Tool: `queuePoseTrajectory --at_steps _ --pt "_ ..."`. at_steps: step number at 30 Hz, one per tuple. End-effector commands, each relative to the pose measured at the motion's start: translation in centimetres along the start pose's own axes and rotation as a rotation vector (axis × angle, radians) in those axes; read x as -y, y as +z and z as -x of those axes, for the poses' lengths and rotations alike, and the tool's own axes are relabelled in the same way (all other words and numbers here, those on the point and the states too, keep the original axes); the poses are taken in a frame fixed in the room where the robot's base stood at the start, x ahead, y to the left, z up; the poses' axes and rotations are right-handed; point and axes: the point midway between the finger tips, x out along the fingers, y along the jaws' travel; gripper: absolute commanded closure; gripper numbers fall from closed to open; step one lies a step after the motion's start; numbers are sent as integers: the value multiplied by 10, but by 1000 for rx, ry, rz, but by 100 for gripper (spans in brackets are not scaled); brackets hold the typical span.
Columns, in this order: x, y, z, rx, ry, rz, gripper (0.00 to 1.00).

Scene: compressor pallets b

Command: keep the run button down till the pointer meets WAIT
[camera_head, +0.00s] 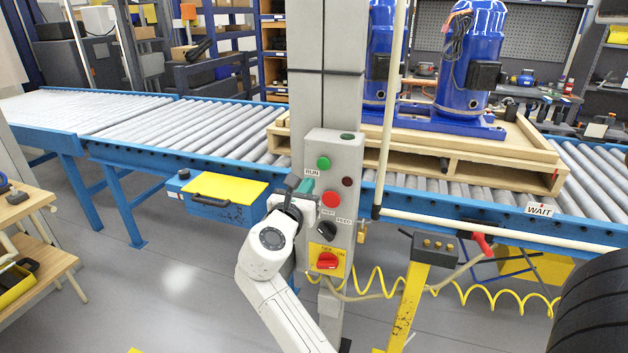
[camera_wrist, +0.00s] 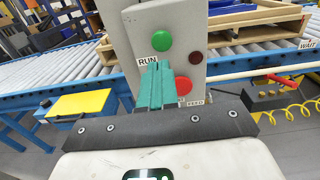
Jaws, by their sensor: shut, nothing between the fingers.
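The green run button (camera_head: 324,163) is near the top of a grey control box, above the RUN label; it also shows in the wrist view (camera_wrist: 162,41). My gripper (camera_head: 307,184) has teal fingers, shut and empty. In the wrist view the fingertips (camera_wrist: 157,62) appear just below the green button, over the label's edge; the button face is uncovered. I cannot tell the gap to the panel. The WAIT sign (camera_head: 540,210) is on the conveyor's front rail at right. A small red mark (camera_head: 556,174) is at the pallet's right front corner; I cannot tell whether it is the pointer.
A red button (camera_head: 331,199), a black knob (camera_head: 327,230) and a red switch on yellow (camera_head: 327,261) are lower on the box. A wooden pallet (camera_head: 480,170) bearing blue compressors (camera_head: 470,60) stands on the rollers. The conveyor's left stretch is clear.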

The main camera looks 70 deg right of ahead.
Motion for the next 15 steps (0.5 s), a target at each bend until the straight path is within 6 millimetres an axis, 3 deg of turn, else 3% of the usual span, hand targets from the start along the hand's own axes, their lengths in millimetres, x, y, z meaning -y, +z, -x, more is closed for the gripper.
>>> queuePoseTrajectory --at_steps 6,15 --pt "0 -1 30 -1 1 0 100" --pt "0 0 40 -1 0 0 100"
